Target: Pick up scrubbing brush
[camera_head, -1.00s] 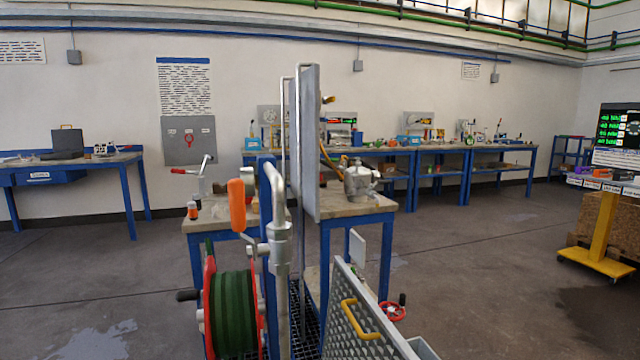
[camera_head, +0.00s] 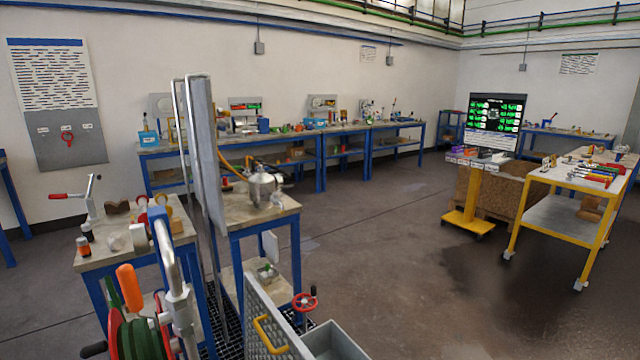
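I cannot make out a scrubbing brush for certain in the head view. Many small items on the benches are too small to tell apart. Neither of my grippers shows in this view.
A hose reel (camera_head: 140,338) and an upright grey panel (camera_head: 207,150) stand close in front. A bench with a metal vessel (camera_head: 262,186) is beside the panel. Open floor (camera_head: 400,270) lies between.

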